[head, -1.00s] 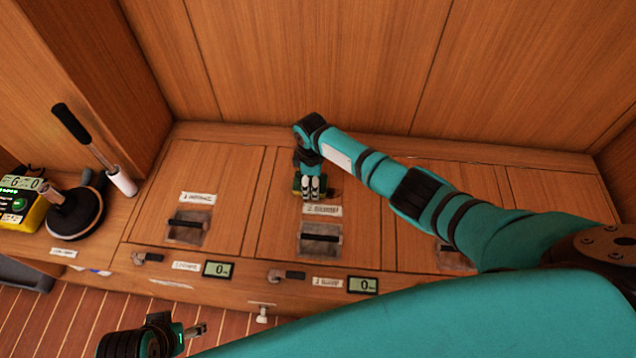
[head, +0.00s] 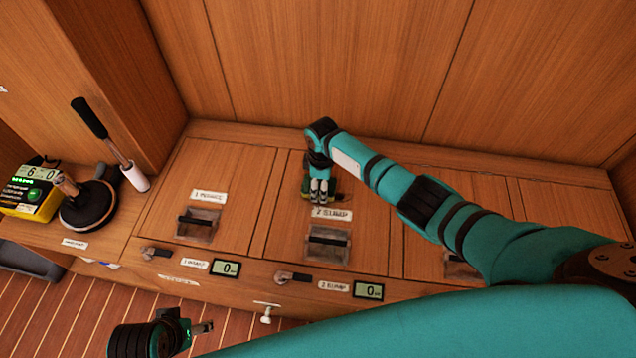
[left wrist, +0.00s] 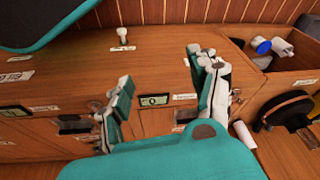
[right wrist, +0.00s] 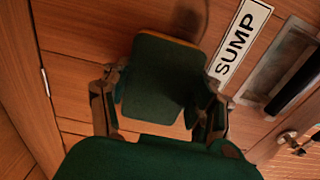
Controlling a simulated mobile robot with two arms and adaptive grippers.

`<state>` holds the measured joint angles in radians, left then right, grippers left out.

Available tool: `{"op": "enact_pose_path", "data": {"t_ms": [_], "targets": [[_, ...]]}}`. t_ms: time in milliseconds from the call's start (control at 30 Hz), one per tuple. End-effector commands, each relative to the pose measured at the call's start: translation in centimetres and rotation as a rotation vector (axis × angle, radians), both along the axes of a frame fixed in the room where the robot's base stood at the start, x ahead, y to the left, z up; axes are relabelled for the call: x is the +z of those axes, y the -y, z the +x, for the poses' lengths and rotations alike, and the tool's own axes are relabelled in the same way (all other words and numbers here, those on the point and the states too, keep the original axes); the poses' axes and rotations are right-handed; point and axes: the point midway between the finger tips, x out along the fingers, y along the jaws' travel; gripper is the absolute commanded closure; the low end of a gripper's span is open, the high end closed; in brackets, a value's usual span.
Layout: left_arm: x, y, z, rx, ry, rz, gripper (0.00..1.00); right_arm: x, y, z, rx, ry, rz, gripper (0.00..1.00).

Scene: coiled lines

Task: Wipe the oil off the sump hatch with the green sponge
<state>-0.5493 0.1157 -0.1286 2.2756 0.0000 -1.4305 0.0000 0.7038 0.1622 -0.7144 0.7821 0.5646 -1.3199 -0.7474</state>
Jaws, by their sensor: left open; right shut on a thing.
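The sump hatch (head: 285,225) is a wooden lid with a "2 SUMP" label (head: 331,214) and a recessed dark handle (head: 328,243). My right gripper (head: 320,192) is over its back part, behind the label, shut on the green sponge (right wrist: 165,85). The sponge's yellow-green edge shows beside the fingers in the head view (head: 305,188). A darker patch (head: 342,197) lies just right of the gripper; I cannot tell whether it is oil or shadow. My left gripper (head: 203,328) is open and empty, in front of the hatch bench; its two fingers show apart in the left wrist view (left wrist: 165,88).
Another hatch (head: 235,175) lies to the left. Latches and small displays (head: 368,290) line the front face. A wood wall rises behind.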

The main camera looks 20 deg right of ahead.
Motion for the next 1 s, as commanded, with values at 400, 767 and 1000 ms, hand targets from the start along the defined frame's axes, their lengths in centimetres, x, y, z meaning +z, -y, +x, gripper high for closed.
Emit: {"op": "enact_pose_path", "data": {"t_ms": [400, 767, 1000], "targets": [[-3.7, 0.1, 0.4, -0.003, -0.021, 0.001, 0.39, -0.2, 1.7, -1.0, -0.003, -0.01, -0.009, 0.66], [-6.6, 0.2, 0.2, -0.005, -0.035, 0.002, 0.39, -0.2, 2.7, -1.4, -0.003, -0.009, -0.009, 0.66], [-7.4, 0.2, 0.1, -0.007, -0.04, 0.002, 0.39, -0.1, 3.0, -1.6, -0.002, -0.009, -0.008, 0.66]]}}
